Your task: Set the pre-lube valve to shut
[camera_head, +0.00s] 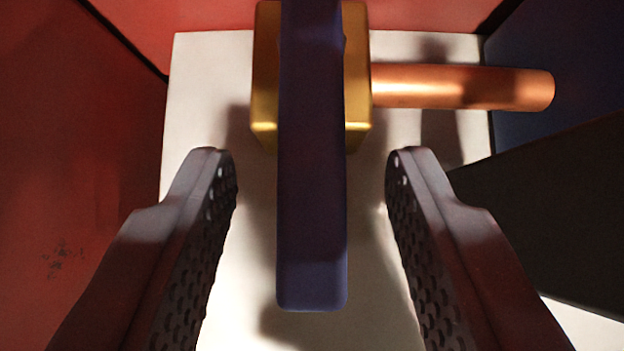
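The valve has a brass body (264,85) at the top middle of the view. A long dark blue lever handle (312,200) covers the body's middle and points straight down in the picture. A copper pipe (460,88) runs out from the body to the right. My gripper (311,165) is open, with one finger on each side of the lever. A clear gap shows between the lever and each finger, so neither touches it. The lever's pivot is not clear to see.
A white backing plate (205,85) lies behind the valve. Red panels (70,150) stand at the left and top. A dark blue surface (560,60) and a black slanted panel (560,200) stand at the right, close to the right finger.

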